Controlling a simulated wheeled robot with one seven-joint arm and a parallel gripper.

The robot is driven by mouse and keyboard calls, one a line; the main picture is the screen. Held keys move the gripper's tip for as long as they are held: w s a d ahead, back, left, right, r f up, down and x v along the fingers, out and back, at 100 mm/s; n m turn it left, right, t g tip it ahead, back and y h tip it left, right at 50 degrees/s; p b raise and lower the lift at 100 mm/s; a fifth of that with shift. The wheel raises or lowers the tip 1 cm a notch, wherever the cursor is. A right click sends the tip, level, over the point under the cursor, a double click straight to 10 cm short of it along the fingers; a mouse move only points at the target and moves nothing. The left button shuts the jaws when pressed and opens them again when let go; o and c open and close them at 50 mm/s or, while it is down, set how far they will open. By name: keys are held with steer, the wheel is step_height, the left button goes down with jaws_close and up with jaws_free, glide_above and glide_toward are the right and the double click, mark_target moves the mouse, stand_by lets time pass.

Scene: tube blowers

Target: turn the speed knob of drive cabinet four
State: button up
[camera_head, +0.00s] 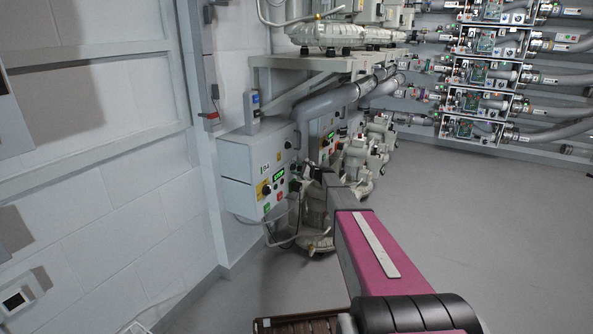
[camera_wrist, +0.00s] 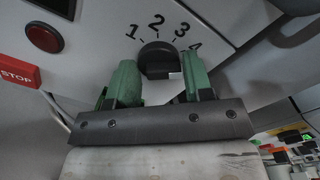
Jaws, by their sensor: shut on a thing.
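The speed knob (camera_wrist: 157,56) is black and round, on a light panel with the printed numbers 1, 2, 3 and 4 around its top. My gripper (camera_wrist: 159,70) has its two green fingers on either side of the knob and is shut on it. Which number the knob points to cannot be made out. In the head view, a white drive cabinet (camera_head: 237,163) on the left wall has a green display and coloured buttons. My arm reaches to this cabinet's right side and the fingers are hidden there.
A red STOP label (camera_wrist: 18,72) and a dark red button (camera_wrist: 44,37) sit left of the knob. The floor (camera_head: 470,220) to the right is clear.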

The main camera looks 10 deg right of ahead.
steer(key=shift+o, duration=0.2)
steer(key=m, duration=0.3)
steer(key=w+m, duration=0.1)
steer(key=shift+d+r+m, duration=0.1)
steer(key=shift+d+m, duration=0.25)
steer(key=shift+m, duration=0.05)
steer(key=o, duration=0.6)
steer(key=shift+o, duration=0.2)
steer(key=shift+s, duration=0.1)
steer(key=shift+s+a, duration=0.15)
steer(key=shift+s, duration=0.05)
steer(key=shift+s, duration=0.15)
steer(key=v, duration=1)
steer(key=shift+s+d, duration=0.2)
steer(key=shift+d, duration=0.05)
